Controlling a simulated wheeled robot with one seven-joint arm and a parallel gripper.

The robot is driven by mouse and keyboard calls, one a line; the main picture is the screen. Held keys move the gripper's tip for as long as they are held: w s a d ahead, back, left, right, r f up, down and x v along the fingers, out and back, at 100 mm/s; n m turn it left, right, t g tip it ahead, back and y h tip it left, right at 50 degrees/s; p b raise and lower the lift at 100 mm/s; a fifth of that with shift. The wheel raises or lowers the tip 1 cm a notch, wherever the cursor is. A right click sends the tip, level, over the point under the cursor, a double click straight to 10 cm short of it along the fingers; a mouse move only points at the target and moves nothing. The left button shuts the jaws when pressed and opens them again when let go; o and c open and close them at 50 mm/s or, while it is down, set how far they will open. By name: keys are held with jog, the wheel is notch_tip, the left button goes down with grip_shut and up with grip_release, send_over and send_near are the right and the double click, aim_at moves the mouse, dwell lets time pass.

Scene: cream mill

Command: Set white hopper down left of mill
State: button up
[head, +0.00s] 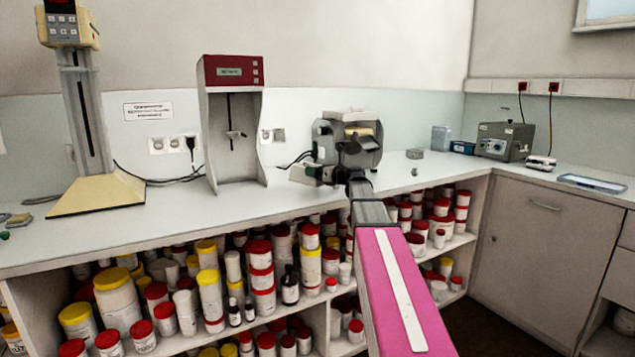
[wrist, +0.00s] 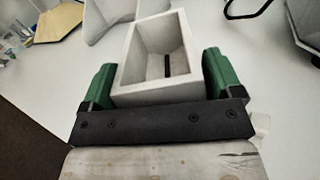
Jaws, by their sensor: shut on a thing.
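The white hopper (wrist: 122,75) is an open, square-topped funnel in the wrist view, with a dark slot at its bottom. My gripper (wrist: 160,72) is shut on it, one green finger on each of two opposite sides. In the head view the hopper (head: 302,175) shows as a small pale block at the left of my gripper (head: 324,172), by the worktop's height. The grey mill (head: 362,150) stands on the worktop just behind, partly hidden by my arm. I cannot tell whether the hopper's underside touches the worktop.
A red-topped mixer (head: 232,72) stands left of the hopper. A beige-based stand (head: 98,195) is further left. A small grey pot (head: 414,154) and a grey box device (head: 505,141) are to the right. The worktop (head: 185,217) is bare in front of the mixer.

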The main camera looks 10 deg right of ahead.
jog(key=shift+f, duration=2.05)
jog(key=shift+f, duration=0.1)
jog(key=o, duration=0.8)
jog(key=shift+s+d, duration=0.15)
jog(key=v, duration=1.1)
jog(key=shift+s, duration=0.25)
jog(key=shift+d, duration=0.15)
